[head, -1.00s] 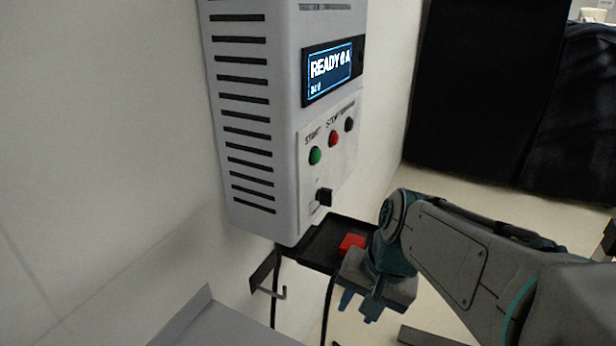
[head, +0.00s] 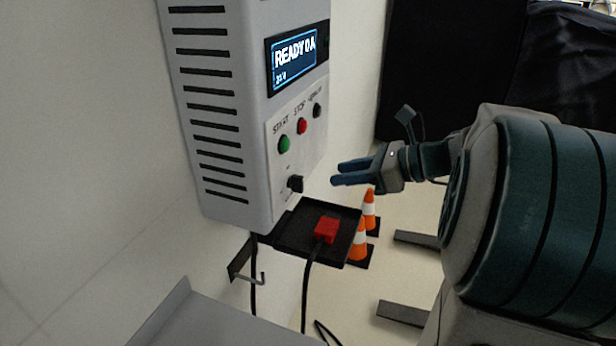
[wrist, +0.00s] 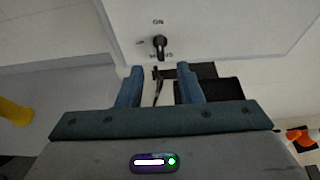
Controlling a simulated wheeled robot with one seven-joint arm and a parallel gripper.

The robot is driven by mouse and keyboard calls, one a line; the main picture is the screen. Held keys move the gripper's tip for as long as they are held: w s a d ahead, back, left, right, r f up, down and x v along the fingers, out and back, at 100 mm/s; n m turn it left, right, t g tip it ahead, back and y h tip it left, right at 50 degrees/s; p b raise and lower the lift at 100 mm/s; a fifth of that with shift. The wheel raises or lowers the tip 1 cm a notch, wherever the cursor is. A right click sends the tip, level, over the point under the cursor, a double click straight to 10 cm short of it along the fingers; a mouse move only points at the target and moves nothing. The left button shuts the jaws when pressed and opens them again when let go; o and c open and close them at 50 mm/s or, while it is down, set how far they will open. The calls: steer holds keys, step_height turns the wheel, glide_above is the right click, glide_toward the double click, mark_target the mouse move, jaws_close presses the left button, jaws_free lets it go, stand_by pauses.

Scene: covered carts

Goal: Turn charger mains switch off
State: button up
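The charger (head: 215,130) is a grey wall box with a lit display (head: 292,61) reading "READY 0 A". Its black mains switch (head: 295,184) sits low on the front panel, below the green, red and black buttons. In the wrist view the switch (wrist: 160,44) lies below an "ON" label, its lower lettering partly covered; I cannot tell its setting for sure. My gripper (head: 336,174) points left at the panel, a short way to the right of the switch and apart from it. In the wrist view its two fingers (wrist: 160,76) are open, nothing between them, with the switch just beyond the gap.
A black tray (head: 283,241) below the charger holds a red plug (head: 325,230) with a black cable. A metal hook (head: 262,276) is on the wall beside it. A black-covered cart (head: 450,70) stands at the back.

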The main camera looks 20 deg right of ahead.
mark_target(303, 180)
steer(key=x, duration=0.8)
steer(key=shift+w+a+f, duration=0.15)
steer(key=shift+a+f, duration=0.05)
steer(key=shift+a, duration=0.05)
jaws_close()
